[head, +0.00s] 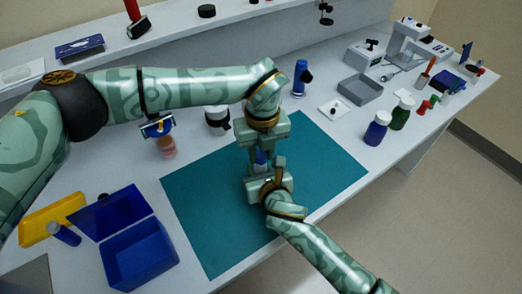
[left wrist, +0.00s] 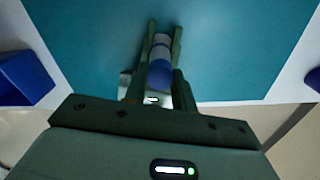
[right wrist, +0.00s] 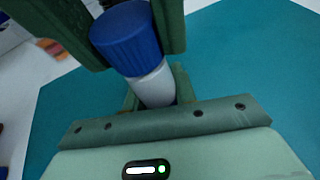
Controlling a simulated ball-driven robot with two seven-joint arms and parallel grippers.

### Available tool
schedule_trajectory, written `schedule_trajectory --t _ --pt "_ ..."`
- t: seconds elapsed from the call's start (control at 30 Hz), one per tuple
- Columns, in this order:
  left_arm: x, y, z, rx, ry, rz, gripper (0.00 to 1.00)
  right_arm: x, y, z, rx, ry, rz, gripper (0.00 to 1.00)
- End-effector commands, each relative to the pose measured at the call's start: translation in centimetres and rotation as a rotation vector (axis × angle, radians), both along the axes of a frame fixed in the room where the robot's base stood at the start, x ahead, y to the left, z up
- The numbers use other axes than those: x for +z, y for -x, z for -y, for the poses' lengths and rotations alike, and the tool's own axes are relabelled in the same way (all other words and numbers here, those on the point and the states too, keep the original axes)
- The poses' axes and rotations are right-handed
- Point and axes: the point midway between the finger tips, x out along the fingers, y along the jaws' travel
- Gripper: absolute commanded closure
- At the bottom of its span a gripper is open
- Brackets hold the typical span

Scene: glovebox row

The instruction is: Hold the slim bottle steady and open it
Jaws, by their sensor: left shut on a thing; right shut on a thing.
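The slim bottle has a ribbed blue cap and a pale grey-white body. Its blue part (head: 261,158) shows small between my two grippers in the head view, above the teal mat (head: 205,205). In the right wrist view the cap (right wrist: 126,38) sits on the body (right wrist: 155,87). The cap and body (left wrist: 161,40) also show between the fingers in the left wrist view. The bottle's base is hidden.
A blue box (head: 140,255) with its lid open stands at the front left. A pinkish bottle (head: 166,146) stands behind the mat. Much of the mat is clear.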

Motion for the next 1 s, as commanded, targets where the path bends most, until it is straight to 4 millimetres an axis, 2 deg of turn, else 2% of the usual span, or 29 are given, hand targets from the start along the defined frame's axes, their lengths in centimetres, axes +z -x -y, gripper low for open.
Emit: schedule_trajectory --t 0.7,1.0 --pt "2.1 0.0 0.0 -0.001 0.0 0.001 1.0 -0.2 0.1 0.0 0.0 0.0 -0.004 1.0" --pt "2.2 0.0 0.0 -0.001 0.0 0.0 1.0 -0.2 0.1 0.0 0.0 0.0 -0.004 1.0"
